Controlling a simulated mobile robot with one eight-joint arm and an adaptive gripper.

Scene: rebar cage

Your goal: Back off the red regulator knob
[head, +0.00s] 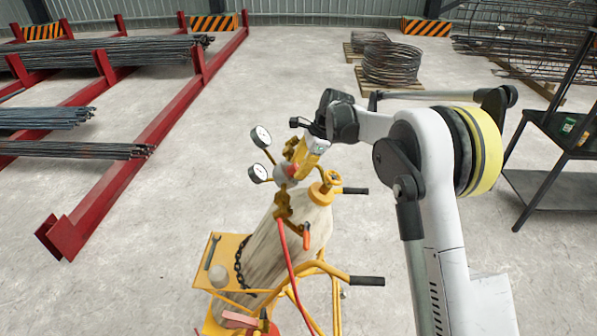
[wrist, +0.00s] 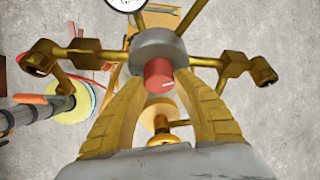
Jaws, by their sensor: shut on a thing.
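The red regulator knob (wrist: 158,76) sticks out from the grey regulator body (wrist: 158,42) in the wrist view. In the head view the knob (head: 292,170) shows as a small red patch at the regulator. My gripper (wrist: 160,84) has its two yellow fingers on either side of the knob, shut on it. In the head view my gripper (head: 293,168) reaches down to the regulator from the upper right and partly hides it. Two round white gauges (head: 260,136) stand to the left of the regulator.
The gas cylinder (head: 282,243) leans in a yellow cart (head: 208,249) with black handles (head: 367,281). A red hose (head: 287,250) and a chain (head: 240,267) hang by it. Red racks (head: 150,130) of rebar are at left, a dark shelf (head: 560,185) at right. The floor between is clear.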

